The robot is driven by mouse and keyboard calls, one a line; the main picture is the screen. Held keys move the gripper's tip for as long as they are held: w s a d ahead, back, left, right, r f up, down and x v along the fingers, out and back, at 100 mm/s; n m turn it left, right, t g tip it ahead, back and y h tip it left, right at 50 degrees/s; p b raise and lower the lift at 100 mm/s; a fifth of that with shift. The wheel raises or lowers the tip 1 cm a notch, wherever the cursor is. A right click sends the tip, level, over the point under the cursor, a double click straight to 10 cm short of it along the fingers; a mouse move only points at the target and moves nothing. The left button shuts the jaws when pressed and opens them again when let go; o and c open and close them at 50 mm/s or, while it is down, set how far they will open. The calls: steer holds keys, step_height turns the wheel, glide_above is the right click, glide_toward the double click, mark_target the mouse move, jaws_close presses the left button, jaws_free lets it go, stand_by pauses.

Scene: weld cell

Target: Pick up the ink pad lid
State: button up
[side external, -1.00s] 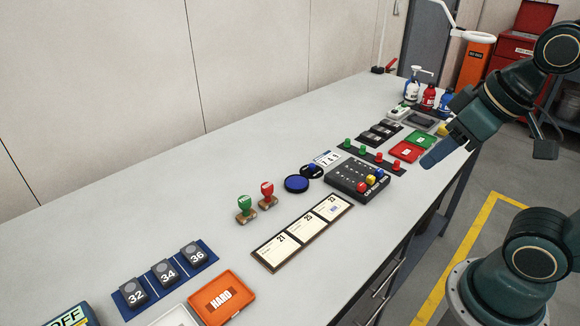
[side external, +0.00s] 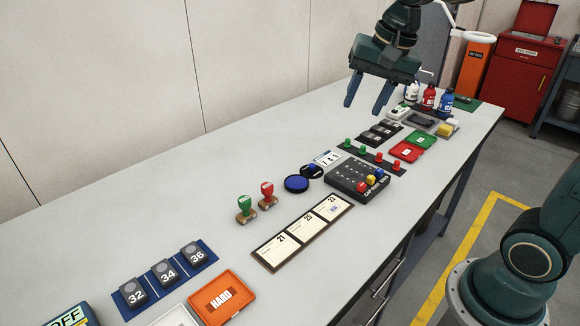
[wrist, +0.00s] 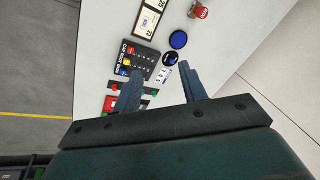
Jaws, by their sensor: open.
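A round blue-faced pad with a dark rim (side external: 296,184) lies on the bench near the middle. Just behind and right of it lies a black disc with a blue knob (side external: 311,171), which looks like the ink pad lid. In the wrist view the blue pad (wrist: 178,39) and the black disc (wrist: 170,58) lie close together beyond my fingertips. My gripper (side external: 363,110) is open and empty, pointing down above the bench, right of and well above the disc. Its two fingers also show in the wrist view (wrist: 160,68).
A black box with coloured knobs (side external: 360,180) stands right of the disc, and a number card (side external: 327,158) lies behind it. Red and green pegs (side external: 364,151) stand nearby. Two stamps (side external: 256,202) stand left of the pad. The bench (side external: 210,205) is bare along its back left.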

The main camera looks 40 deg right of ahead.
steer(key=w+d+f+m+g, duration=0.1)
steer(key=w+d+f+m, duration=0.4)
steer(key=w, duration=0.3)
steer(key=w+d+f+m+g+y, duration=0.1)
steer(key=w+d+f+m, duration=0.4)
steer(key=w+f+m, duration=0.2)
steer(key=w+f, duration=0.1)
steer(key=w, duration=0.1)
steer(key=shift+w+f+g, duration=0.25)
steer(key=shift+w+g, duration=0.05)
steer(key=shift+g, duration=0.1)
steer(key=shift+a, duration=0.1)
glide_above(312, 165)
steer(key=f, duration=0.5)
steer(key=d+f, duration=0.1)
steer(key=f, duration=0.2)
steer(key=shift+s+f, duration=0.25)
steer(key=shift+w+a+f, duration=0.15)
steer(key=shift+a+f, duration=0.05)
steer(key=shift+f, duration=1.1)
steer(key=shift+w+a+f, duration=0.1)
steer(key=shift+a+f, duration=0.05)
steer(key=shift+f, duration=1.1)
